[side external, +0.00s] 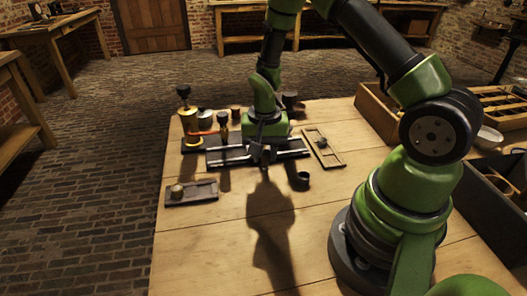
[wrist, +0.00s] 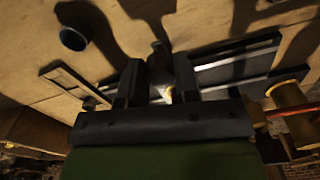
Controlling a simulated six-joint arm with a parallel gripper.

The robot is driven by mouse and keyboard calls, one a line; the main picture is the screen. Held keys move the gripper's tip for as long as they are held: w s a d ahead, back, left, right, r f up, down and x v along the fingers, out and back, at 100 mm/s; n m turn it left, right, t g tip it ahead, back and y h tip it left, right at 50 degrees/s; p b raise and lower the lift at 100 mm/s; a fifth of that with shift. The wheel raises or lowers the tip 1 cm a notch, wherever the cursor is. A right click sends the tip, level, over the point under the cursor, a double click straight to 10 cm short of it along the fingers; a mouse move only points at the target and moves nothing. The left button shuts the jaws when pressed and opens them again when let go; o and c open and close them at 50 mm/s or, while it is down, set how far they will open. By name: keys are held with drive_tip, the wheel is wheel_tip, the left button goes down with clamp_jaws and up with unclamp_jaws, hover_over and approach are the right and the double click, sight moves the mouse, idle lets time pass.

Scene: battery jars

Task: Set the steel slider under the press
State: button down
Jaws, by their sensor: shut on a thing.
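My gripper (side external: 262,155) is low over the dark base with pale metal rails (side external: 224,155) in the middle of the table. In the wrist view its two fingers (wrist: 160,82) are closed around what looks like the steel slider, mostly hidden by them. A small pale yellow spot (wrist: 168,95) shows between the fingers. The rails (wrist: 235,62) run right of the fingers in that view. The likely press, a brass column (side external: 193,127) with a dark knob and a red bar, stands left of the gripper. Its brass part also shows at the right of the wrist view (wrist: 288,95).
A flat tray with a round knob (side external: 190,192) lies front left, and a wooden frame (side external: 324,147) lies right of the rails. A small dark cup (side external: 303,179) stands in front of that frame. Several jars stand behind the rails.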

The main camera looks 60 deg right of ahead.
drive_tip(key=s+d, duration=0.5)
drive_tip(key=d, duration=0.1)
drive_tip(key=shift+s, duration=0.4)
drive_tip(key=c, duration=0.8)
unclamp_jaws()
drive_tip(key=shift+c, duration=0.2)
drive_tip(key=shift+a, duration=0.1)
wheel_tip(320, 180, up, 10)
